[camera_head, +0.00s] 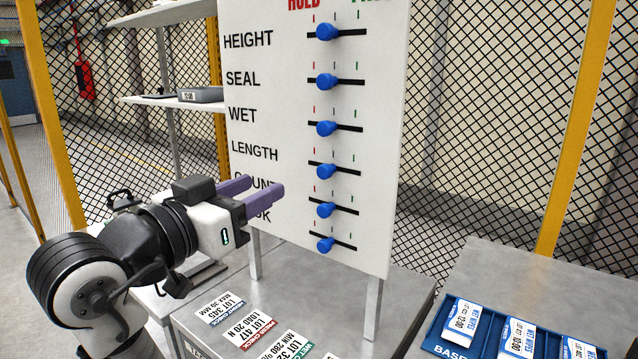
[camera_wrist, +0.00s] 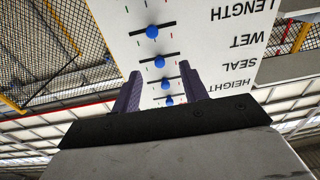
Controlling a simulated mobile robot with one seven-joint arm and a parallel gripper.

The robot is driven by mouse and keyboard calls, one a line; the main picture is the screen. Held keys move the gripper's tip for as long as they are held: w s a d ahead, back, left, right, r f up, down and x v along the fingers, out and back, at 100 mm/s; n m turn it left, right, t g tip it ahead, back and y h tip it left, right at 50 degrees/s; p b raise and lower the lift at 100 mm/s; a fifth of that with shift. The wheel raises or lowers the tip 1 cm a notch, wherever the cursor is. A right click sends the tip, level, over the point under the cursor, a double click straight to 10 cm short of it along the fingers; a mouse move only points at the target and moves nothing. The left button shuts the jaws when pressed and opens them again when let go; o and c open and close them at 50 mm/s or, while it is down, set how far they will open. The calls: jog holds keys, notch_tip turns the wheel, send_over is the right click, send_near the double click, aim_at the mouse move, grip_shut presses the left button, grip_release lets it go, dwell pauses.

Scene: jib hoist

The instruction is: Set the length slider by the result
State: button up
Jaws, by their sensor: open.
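The white slider board (camera_head: 270,190) stands upright on a metal table. The length slider (camera_head: 326,171) is a blue knob on a short black track, fourth from the top. Its knob appears left of the track's centre, though the slanted view makes its exact setting hard to tell. It also shows upside down in the wrist view (camera_wrist: 152,31). My gripper (camera_head: 266,186) is open and empty, left of the knobs, its purple fingers covering part of the lower labels. In the wrist view my gripper (camera_wrist: 158,68) points at the board, with no knob visibly held.
Several lot cards (camera_head: 250,329) lie on the table (camera_head: 225,280) below the board. A blue tray (camera_head: 440,347) with white-and-blue packs (camera_head: 465,315) is on the right table (camera_head: 500,275). Shelves (camera_head: 185,105) stand behind the board's left side. Wire fencing (camera_head: 490,120) encloses the area.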

aim_at(322, 169)
jog(key=shift+g, duration=0.4)
jog(key=p+x, duration=0.1)
jog(key=x, duration=0.3)
jog(key=p+x, duration=0.1)
jog(key=x, duration=0.4)
jog(key=p+x, duration=0.1)
jog(key=x, duration=0.4)
jog(key=shift+s+d+f, duration=0.2)
jog(key=shift+d+f, duration=0.15)
jog(key=shift+d, duration=0.05)
jog(key=shift+c, duration=0.4)
grip_shut()
